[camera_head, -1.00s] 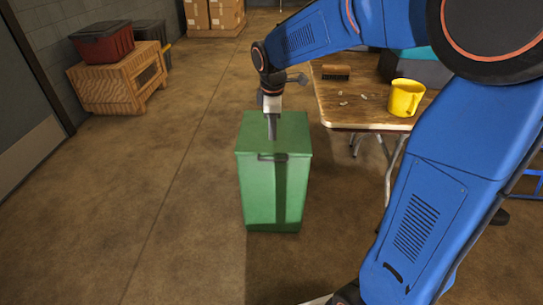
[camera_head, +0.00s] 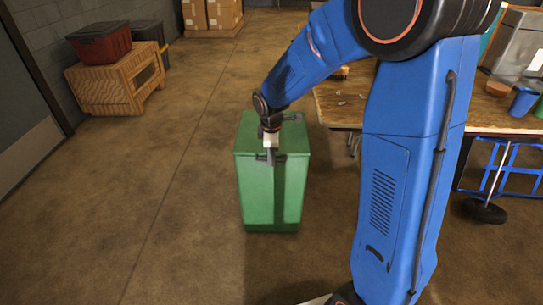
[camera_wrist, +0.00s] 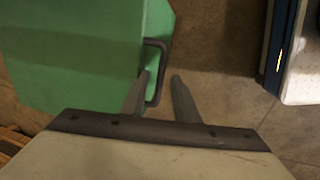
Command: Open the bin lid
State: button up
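The green bin (camera_head: 272,195) stands upright on the floor with its lid (camera_head: 250,134) shut. A dark bar handle (camera_wrist: 163,62) sticks out from the lid's front edge. My gripper (camera_head: 270,160) is at that front edge in the head view and partly covers the handle. In the wrist view my gripper (camera_wrist: 161,76) has its two fingers apart, with the handle's outer bar showing between the fingertips. The left finger overlaps the inside of the handle loop. The fingers are not closed on the bar, and I cannot tell whether either touches it.
A table (camera_head: 340,108) stands right of the bin, with a blue cup (camera_head: 523,101) on it. A wooden crate (camera_head: 105,90) bearing a red box (camera_head: 100,45) stands at the left wall. The floor left and in front of the bin is clear.

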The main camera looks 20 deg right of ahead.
grip_shut()
